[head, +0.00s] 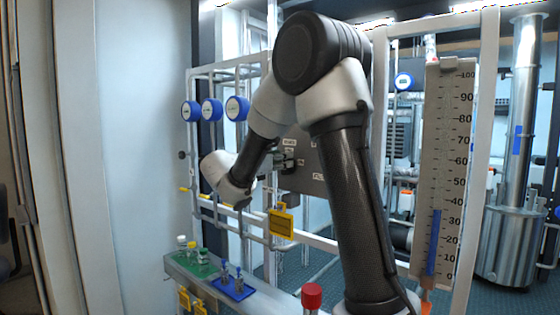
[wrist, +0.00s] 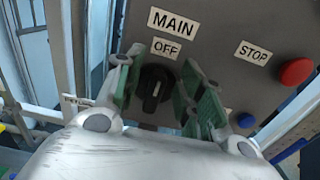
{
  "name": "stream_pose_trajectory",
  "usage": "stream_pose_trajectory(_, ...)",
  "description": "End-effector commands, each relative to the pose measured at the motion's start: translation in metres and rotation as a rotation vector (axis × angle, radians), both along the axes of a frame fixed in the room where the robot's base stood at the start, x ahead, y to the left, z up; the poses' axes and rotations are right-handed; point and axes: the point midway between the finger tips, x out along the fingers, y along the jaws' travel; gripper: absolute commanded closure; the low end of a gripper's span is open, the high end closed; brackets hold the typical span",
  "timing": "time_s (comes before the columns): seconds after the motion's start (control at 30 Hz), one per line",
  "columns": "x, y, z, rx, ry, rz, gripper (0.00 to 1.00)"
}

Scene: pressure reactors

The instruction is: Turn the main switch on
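The main switch is a black rotary knob (wrist: 154,88) on a grey panel (wrist: 215,30), under the labels MAIN (wrist: 172,22) and OFF (wrist: 165,48). Its grip looks close to upright, leaning slightly. My gripper (wrist: 168,92) is open, with its green-padded fingers on either side of the knob. I cannot tell whether the pads touch it. In the head view the panel (head: 312,160) is partly hidden behind my arm, and the knob cannot be made out.
A red button (wrist: 296,72) beside a STOP label (wrist: 253,53) is to the right of the knob. A blue button (wrist: 246,120) sits lower right. In the head view, blue-rimmed gauges (head: 212,109), pipes and a yellow tag (head: 281,223) are near my arm. A bench holds a blue rack (head: 234,289).

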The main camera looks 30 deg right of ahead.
Motion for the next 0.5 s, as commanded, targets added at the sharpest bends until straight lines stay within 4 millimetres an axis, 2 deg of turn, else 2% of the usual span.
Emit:
stream_pose_trajectory(0.17,0.0001,0.0001,-0.0002,0.0,0.0,0.0,0.62)
stream_pose_trajectory(0.37,0.0,0.0003,-0.0003,0.001,0.0,0.0,0.96)
stream_pose_trajectory(0.4,0.0,0.0003,-0.0003,0.001,0.0,0.0,1.0)
stream_pose_trajectory(0.5,0.0,0.0003,-0.0003,0.001,0.0,0.0,1.0)
